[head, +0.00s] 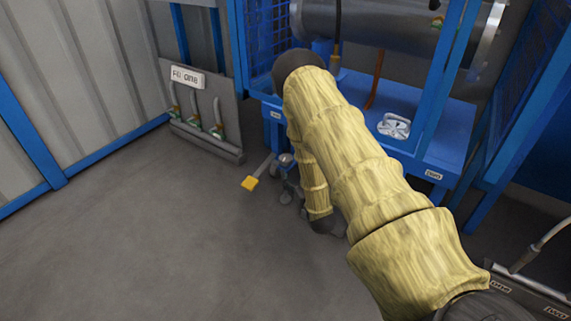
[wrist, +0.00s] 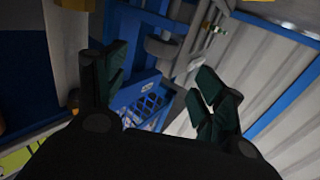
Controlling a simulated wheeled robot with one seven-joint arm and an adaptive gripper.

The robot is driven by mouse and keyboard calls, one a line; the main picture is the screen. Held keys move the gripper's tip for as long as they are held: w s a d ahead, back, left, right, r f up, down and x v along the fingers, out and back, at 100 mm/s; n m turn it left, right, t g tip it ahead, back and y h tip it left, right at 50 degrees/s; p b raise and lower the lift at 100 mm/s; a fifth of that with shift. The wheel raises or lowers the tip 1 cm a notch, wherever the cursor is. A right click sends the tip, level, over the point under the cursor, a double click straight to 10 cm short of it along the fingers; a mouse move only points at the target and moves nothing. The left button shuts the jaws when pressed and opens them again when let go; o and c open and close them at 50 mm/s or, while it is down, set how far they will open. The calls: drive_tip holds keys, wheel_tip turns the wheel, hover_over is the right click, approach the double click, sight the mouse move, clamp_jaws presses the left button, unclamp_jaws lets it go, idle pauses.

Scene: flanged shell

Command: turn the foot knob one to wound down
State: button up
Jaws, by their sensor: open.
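My gripper (wrist: 160,98) is open in the wrist view, its two dark green fingers apart with nothing held between them. A grey round, stepped part (wrist: 160,50) shows beyond and between the fingers, against the blue frame; it may be the foot knob, but I cannot tell for sure. In the head view my arm reaches down to the blue frame's lower left corner. My gripper there is dark and mostly hidden by my forearm. A small grey rounded part (head: 285,160) shows beside it, below the frame. No contact between gripper and knob can be made out.
A yellow-ended lever (head: 250,183) sticks out left of the gripper, close to it. The blue frame (head: 405,150) carries a large grey cylinder (head: 390,25) and a white round part (head: 394,125). A hose panel (head: 203,120) stands at left. The floor (head: 150,240) in front is clear.

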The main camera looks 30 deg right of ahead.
sight(288, 162)
drive_tip(key=b+x, duration=0.5)
drive_tip(key=x, duration=0.5)
drive_tip(key=shift+w+d, duration=0.1)
drive_tip(key=shift+w, duration=0.2)
drive_tip(key=c, duration=1)
